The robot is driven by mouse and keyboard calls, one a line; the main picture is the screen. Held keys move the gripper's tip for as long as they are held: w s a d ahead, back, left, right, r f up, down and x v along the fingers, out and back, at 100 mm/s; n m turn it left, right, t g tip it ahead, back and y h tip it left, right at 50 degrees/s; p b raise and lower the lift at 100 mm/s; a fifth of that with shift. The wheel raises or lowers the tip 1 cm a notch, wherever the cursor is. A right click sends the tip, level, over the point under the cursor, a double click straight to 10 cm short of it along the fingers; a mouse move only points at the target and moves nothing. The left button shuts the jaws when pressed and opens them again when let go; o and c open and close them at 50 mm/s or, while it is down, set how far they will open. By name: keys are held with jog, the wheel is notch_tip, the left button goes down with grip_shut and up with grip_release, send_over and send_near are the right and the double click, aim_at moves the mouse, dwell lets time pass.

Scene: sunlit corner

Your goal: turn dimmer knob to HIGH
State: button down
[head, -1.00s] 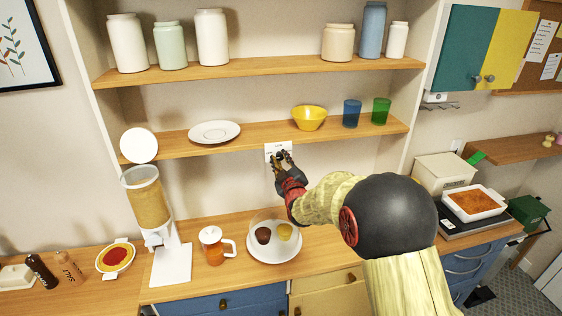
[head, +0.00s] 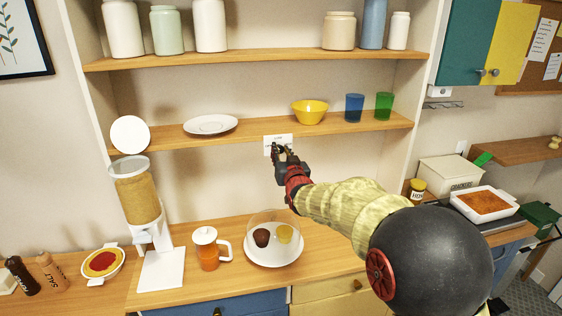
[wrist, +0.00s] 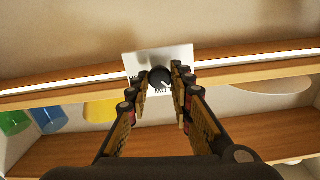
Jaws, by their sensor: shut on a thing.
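The dimmer is a white wall plate (head: 270,141) just under the lower shelf; it also shows in the wrist view (wrist: 182,57). Its round dark knob (wrist: 159,77) is in the middle of the plate, with a small pale mark on its face. Part of a dark label shows beside the knob, upside down, and seems to read LOW; other lettering is partly hidden by the fingers. My gripper (head: 281,151) is at the plate, and in the wrist view its two fingers (wrist: 160,82) are closed on either side of the knob. In the head view, the gripper hides the knob.
The lower shelf (head: 255,131) runs just above my gripper, holding a yellow bowl (head: 309,111), cups and plates. Below, on the counter, stand a clear-domed dish (head: 272,252), an orange-filled pitcher (head: 208,252) and a cereal dispenser (head: 138,195).

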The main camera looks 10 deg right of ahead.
jog(key=m+b, duration=0.4)
jog(key=m, duration=0.2)
jog(key=shift+f+b, duration=0.15)
jog(key=shift+b, duration=0.15)
jog(key=m+b, duration=0.3)
jog(key=m, duration=0.3)
jog(key=shift+d+m, duration=0.1)
jog(key=shift+m, duration=0.2)
jog(key=m+b, duration=0.1)
jog(key=m, duration=0.5)
jog(key=shift+m+b, duration=0.3)
jog(key=shift+b, duration=0.05)
jog(key=m+b, duration=0.1)
jog(key=m, duration=0.5)
jog(key=shift+f, duration=0.1)
jog(key=shift+m, duration=0.4)
jog(key=c, duration=1.6)
grip_release()
jog(key=shift+o, duration=0.2)
jog(key=s, duration=1.2)
